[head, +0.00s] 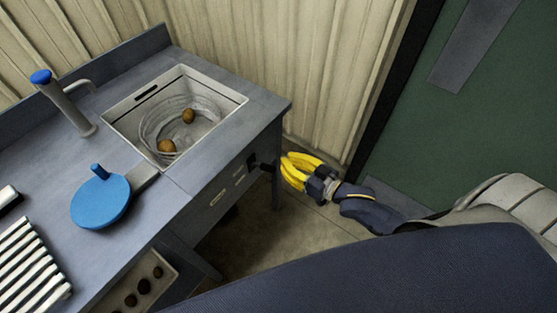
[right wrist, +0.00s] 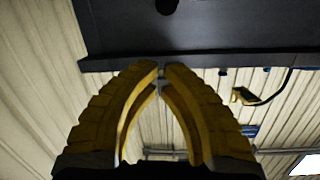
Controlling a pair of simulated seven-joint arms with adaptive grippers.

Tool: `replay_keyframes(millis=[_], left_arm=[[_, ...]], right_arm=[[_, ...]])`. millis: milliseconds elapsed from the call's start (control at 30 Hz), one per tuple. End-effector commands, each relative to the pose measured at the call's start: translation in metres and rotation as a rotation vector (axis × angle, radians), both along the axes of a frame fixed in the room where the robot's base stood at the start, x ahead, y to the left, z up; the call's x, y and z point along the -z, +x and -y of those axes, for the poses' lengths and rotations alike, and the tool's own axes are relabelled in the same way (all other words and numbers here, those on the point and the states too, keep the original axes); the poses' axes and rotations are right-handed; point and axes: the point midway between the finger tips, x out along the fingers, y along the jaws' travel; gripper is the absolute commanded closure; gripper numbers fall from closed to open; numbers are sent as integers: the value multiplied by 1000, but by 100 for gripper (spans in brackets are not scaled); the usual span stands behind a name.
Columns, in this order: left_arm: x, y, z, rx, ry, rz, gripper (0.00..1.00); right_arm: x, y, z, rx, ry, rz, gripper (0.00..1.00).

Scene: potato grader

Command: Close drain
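The steel sink (head: 225,103) is set in the grey counter, with two brown potatoes (head: 188,115) and ring-like lines, perhaps water, inside. I cannot make out its drain opening. A small black lever or knob (head: 264,167) sticks out from the counter's front panel, below the sink's right side. My right gripper (head: 284,163), with yellow fingers, is just right of this black part. In the right wrist view its fingertips (right wrist: 162,71) nearly meet below a dark panel, and I see nothing clearly held between them. My left gripper is not in view.
A blue round piece with a knob (head: 100,203) lies on the counter (head: 165,205). A white slatted rack (head: 30,265) is at the lower left. Open floor (head: 250,235) lies below the gripper.

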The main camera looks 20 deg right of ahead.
Motion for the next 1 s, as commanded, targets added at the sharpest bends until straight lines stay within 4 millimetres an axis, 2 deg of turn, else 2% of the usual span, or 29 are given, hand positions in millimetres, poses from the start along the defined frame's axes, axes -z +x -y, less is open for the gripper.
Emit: replay_keyframes(millis=[667,800,1000], left_arm=[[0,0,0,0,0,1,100],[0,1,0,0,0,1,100],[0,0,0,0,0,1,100]], right_arm=[[13,84,-43,0,1,2,100],[29,75,-42,1,-1,-3,100],[42,68,-41,0,1,0,100]])
